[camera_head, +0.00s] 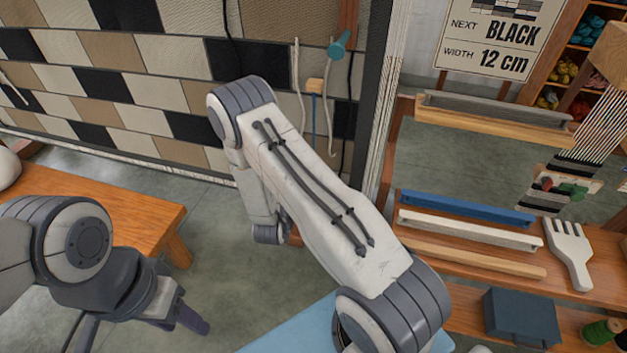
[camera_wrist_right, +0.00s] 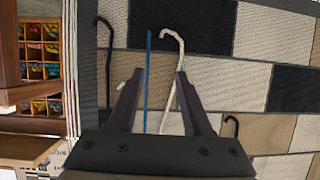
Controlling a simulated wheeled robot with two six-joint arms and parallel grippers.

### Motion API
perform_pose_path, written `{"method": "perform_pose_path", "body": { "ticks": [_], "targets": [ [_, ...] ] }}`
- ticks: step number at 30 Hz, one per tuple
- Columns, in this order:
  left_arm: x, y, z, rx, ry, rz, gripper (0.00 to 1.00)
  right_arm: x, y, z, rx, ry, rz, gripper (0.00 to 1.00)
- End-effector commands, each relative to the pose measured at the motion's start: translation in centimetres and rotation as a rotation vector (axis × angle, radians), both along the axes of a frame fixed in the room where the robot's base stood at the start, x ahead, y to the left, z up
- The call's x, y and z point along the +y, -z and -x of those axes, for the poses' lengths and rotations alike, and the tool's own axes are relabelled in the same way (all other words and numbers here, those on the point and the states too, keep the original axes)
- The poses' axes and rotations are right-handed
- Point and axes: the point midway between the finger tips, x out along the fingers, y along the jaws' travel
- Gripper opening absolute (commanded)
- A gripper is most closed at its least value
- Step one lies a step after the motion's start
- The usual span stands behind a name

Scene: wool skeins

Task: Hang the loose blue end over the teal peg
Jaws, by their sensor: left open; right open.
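The teal peg (camera_head: 340,43) sticks out near the right edge of the checkered woven panel in the head view. Left of and below it, a blue strand (camera_head: 314,112) hangs beneath a wooden peg (camera_head: 316,86). In the right wrist view, the blue strand (camera_wrist_right: 148,80) runs straight between the fingers of my right gripper (camera_wrist_right: 158,82), which is open and not closed on it. I cannot tell how far the strand lies beyond the fingertips. My right gripper is hidden in the head view. My left gripper (camera_head: 188,317) is open and empty at the lower left, far from the strand.
White cords (camera_head: 298,80) and black cords hang beside the blue strand against the panel (camera_head: 130,52). A wooden bench (camera_head: 130,205) stands at left. At right, shelves hold a blue bar (camera_head: 465,207), a white comb (camera_head: 569,250) and a dark blue box (camera_head: 521,316).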

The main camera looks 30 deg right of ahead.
Motion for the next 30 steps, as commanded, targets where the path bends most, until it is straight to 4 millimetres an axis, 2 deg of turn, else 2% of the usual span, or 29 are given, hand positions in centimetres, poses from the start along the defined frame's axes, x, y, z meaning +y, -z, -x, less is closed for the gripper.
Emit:
{"method": "perform_pose_path", "body": {
  "ticks": [1, 3, 8, 21, 30],
  "targets": [
    [0.0, 0.4, 0.0, 0.0, 0.0, 0.0, 0.5, -0.9, 0.7, 0.5, -0.007, 0.021, 0.027, 0.5],
    [0.0, 0.5, 0.0, 0.0, 0.0, 0.0, 0.5, -1.6, 0.9, 0.8, -0.018, 0.035, 0.051, 0.5],
    [0.0, 1.0, 0.0, 0.0, 0.0, 0.0, 0.5, -2.6, 1.3, 0.3, -0.026, 0.043, 0.061, 0.5],
    [0.0, 3.7, 0.0, 0.0, 0.0, 0.0, 0.5, -6.9, 3.4, -3.6, -0.026, 0.041, 0.06, 0.5],
    [0.0, 4.7, 0.0, 0.0, 0.0, 0.0, 0.5, -8.5, 4.1, -5.2, -0.024, 0.037, 0.059, 0.5]
  ]
}}
